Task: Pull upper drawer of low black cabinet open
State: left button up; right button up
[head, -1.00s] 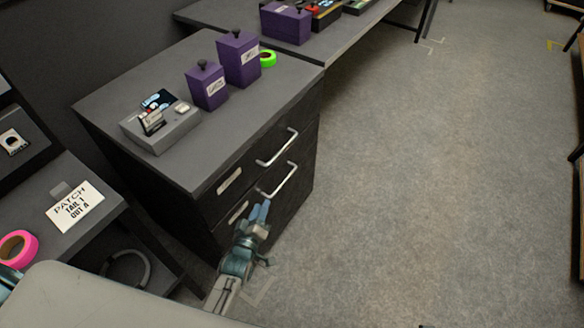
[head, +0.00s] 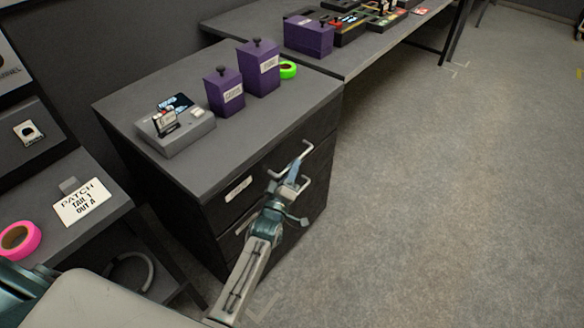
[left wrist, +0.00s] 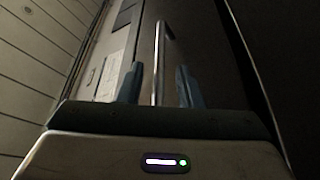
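The low black cabinet (head: 150,185) stands left of centre in the head view, its drawer fronts facing right. The upper drawer (head: 322,128) looks closed and has a silver bar handle (head: 306,149). My left gripper (head: 289,173) is at this handle, its fingertips overlapping it in the head view. In the left wrist view the blue fingers (left wrist: 158,86) are open, with a silver handle bar (left wrist: 158,55) in the gap between them; contact is not visible. The lower drawer's handle (head: 305,180) is partly hidden by the gripper. My right gripper is not in view.
On the cabinet top are a grey device (head: 175,135), two purple boxes (head: 225,93) and a green tape roll (head: 288,70). A longer table (head: 370,45) stands behind. A pink tape roll (head: 20,240) lies at left. Floor (head: 440,200) to the right is clear.

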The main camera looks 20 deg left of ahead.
pick_arm(q)
jog(key=shift+w, duration=0.45)
jog(key=shift+c, duration=0.4)
grip_shut()
